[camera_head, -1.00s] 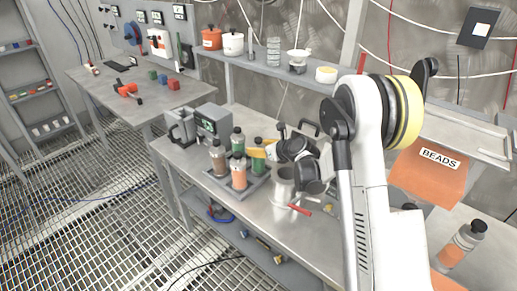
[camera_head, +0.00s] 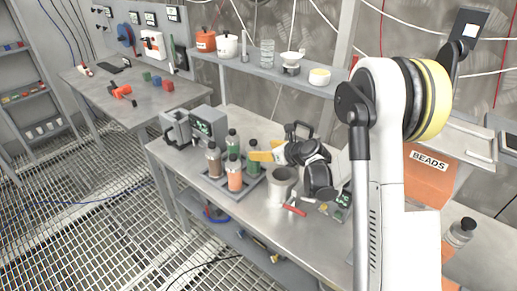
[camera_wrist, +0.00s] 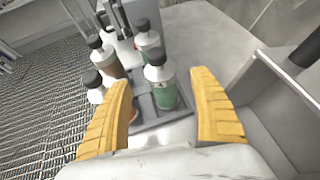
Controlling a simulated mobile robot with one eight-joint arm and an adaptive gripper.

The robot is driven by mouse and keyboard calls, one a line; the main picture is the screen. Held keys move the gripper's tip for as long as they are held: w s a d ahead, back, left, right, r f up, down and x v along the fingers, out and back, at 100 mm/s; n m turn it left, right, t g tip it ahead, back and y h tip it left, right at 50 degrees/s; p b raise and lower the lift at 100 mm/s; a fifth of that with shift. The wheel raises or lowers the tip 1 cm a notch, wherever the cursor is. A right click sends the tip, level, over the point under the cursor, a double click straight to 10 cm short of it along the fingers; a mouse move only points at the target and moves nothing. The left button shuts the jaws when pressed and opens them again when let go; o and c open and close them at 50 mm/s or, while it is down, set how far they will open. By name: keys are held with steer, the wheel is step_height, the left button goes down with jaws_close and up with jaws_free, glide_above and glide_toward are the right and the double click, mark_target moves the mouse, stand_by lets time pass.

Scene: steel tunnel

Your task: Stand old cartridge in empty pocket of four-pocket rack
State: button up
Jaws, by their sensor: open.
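The four-pocket rack (camera_head: 217,183) stands on the steel bench, and every pocket appears to hold an upright cartridge. I see a brown cartridge (camera_head: 214,162), an orange cartridge (camera_head: 235,175), a front green cartridge (camera_head: 254,160) and a rear green cartridge (camera_head: 232,142). I cannot tell which is the old one. My gripper (camera_wrist: 165,112) is open, its yellow fingers apart. In the wrist view the front green cartridge (camera_wrist: 163,88) shows upright beyond the gap between them, with no visible finger contact. The left finger hides most of the orange cartridge (camera_wrist: 93,82).
A grey cup (camera_head: 281,186) and a red-handled tool (camera_head: 294,209) are right of the rack. A grey machine (camera_head: 205,125) stands behind it. Another capped cartridge (camera_head: 460,232) stands at far right near the orange BEADS bin (camera_head: 428,178). A shelf (camera_head: 262,70) runs above the bench.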

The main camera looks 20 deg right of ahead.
steer(key=s+a+r+n+g+h, duration=0.2)
steer(key=s+a+r+n, duration=0.2)
steer(key=s+r+n, duration=1)
steer(key=s+d+n+g+h, duration=0.1)
steer(key=s+n+g+h, duration=0.1)
steer(key=s+n, duration=1.5)
steer(key=s+h, duration=0.1)
steer(key=s, duration=0.4)
steer(key=shift+s+d+f, duration=0.25)
steer(key=shift+s, duration=0.05)
